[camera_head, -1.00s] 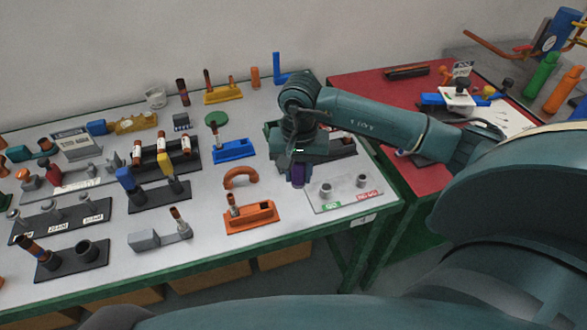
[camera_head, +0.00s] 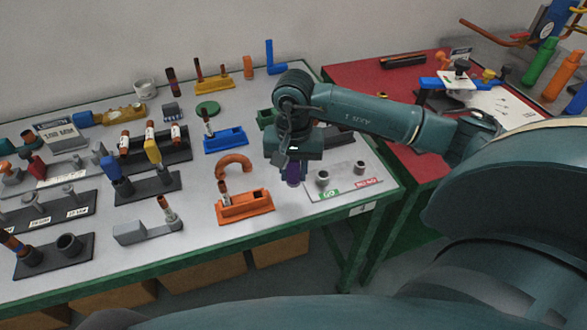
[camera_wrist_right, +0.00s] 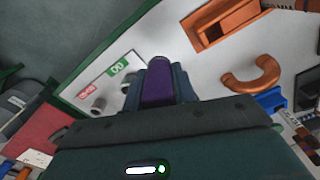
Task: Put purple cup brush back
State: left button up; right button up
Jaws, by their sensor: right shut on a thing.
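My right gripper (camera_head: 292,172) is shut on the purple cup brush (camera_head: 292,175), which points down below the jaws. The brush also shows as a purple block (camera_wrist_right: 157,82) between the two fingers in the right wrist view. The gripper is over the white table, just left of the plate marked GO and NO GO (camera_head: 345,189) and right of the orange holder (camera_head: 246,207). I cannot tell whether the brush touches the table. My left gripper is not in view.
An orange hook-shaped piece (camera_head: 234,162) and a blue holder (camera_head: 226,139) stand left of the gripper. A red table (camera_head: 350,82) adjoins at the right.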

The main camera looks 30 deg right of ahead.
jog(key=shift+f, duration=0.15)
dwell(0.5)
jog(key=shift+b, duration=0.3)
dwell(0.3)
dwell(0.7)
jog(key=shift+b, duration=0.3)
jog(key=shift+f, duration=0.15)
